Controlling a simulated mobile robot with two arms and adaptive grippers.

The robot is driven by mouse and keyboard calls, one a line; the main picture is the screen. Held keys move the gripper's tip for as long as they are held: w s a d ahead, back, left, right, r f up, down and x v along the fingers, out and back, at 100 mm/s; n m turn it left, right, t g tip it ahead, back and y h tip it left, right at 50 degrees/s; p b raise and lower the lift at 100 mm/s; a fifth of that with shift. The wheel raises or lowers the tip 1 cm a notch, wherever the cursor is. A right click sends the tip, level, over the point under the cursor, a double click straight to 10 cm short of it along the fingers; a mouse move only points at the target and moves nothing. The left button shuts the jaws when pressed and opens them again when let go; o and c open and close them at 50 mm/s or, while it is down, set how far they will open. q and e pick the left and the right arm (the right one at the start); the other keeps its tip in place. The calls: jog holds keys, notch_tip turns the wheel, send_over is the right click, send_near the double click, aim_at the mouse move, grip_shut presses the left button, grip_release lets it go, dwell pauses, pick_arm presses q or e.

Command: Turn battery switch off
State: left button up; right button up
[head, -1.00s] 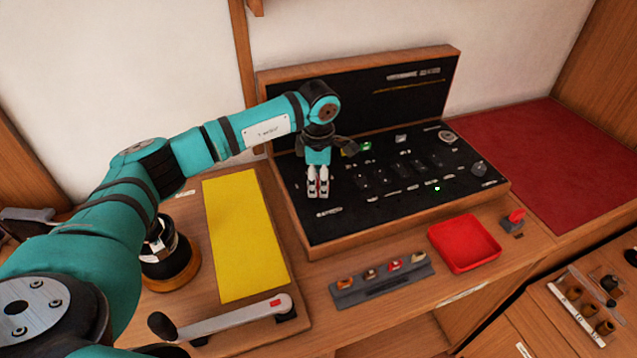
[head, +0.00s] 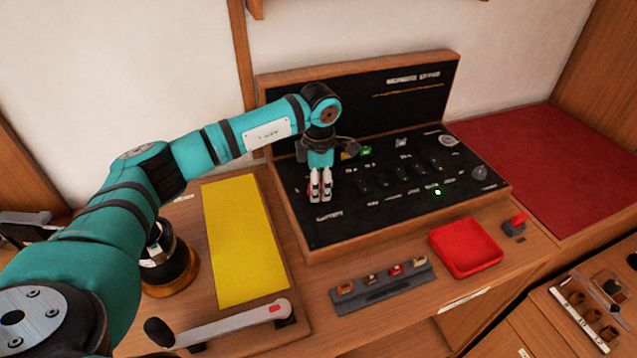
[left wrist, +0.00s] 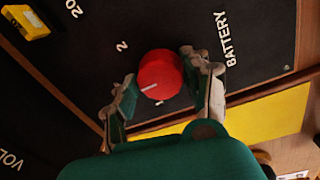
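The battery switch is a round red knob (left wrist: 160,74) with a pale pointer line, on the black panel (head: 395,208) beside the word BATTERY. In the left wrist view its line points to the lower left, and a 2 shows near it. My left gripper (head: 320,197) points down at the panel's left part. In the left wrist view its two fingers (left wrist: 163,82) stand on either side of the knob and seem to touch it. My right gripper is not in view.
A wooden case frames the panel, with several small switches and a green light (head: 438,192). A yellow mat (head: 240,240) lies to the left, with a lever (head: 225,325) in front. A red tray (head: 466,247) and a grey rack (head: 382,289) stand in front.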

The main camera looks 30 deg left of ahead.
pick_arm(q)
jog(key=o, duration=0.3)
jog(key=shift+o, duration=0.2)
notch_tip(320, 180, up, 12)
jog(key=shift+s+d, duration=0.2)
jog(key=shift+s, duration=0.1)
dwell(0.4)
